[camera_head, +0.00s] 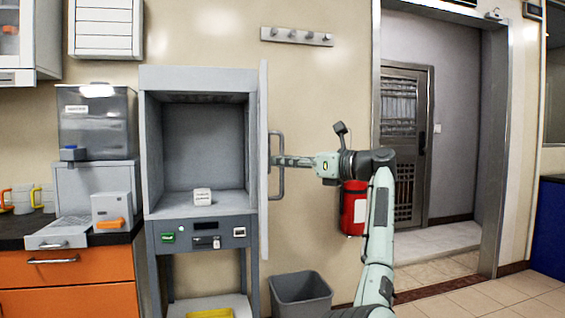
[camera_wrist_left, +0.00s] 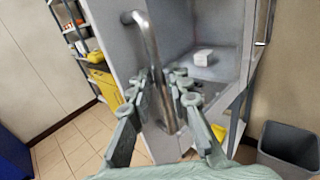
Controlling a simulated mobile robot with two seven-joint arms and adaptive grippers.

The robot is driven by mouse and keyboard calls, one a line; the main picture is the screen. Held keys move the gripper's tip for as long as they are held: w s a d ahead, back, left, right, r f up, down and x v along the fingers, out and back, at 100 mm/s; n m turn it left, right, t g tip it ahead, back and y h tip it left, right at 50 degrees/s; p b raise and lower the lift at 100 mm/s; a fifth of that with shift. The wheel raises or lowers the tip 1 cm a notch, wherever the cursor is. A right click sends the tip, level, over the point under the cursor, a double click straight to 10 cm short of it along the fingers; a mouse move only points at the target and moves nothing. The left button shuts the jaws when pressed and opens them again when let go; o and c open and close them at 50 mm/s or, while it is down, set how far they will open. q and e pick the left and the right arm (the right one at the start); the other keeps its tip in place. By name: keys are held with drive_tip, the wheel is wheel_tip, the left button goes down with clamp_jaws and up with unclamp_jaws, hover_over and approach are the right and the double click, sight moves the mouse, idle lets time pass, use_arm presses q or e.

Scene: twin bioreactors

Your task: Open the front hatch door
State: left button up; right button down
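The front hatch door (camera_head: 263,150) of the grey cabinet stands swung open and shows nearly edge-on in the head view. Its long bar handle (camera_head: 282,185) is on the door's right side. My left gripper (camera_head: 278,161) reaches the handle from the right. In the left wrist view the handle (camera_wrist_left: 147,38) runs between the two fingers of my left gripper (camera_wrist_left: 164,88), which look closed around it. The cabinet's chamber (camera_head: 205,150) is exposed and holds a small white box (camera_head: 202,196). My right gripper is not in view.
A grey bin (camera_head: 300,295) stands on the floor below the door and gripper. A red cylinder (camera_head: 353,208) hangs on the wall behind my left arm. An orange-fronted counter (camera_head: 70,270) with equipment is at the left. A doorway (camera_head: 440,150) lies at the right.

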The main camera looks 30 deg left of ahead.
use_arm(q)
drive_tip(key=d, duration=1.1)
drive_tip(key=shift+d, duration=0.1)
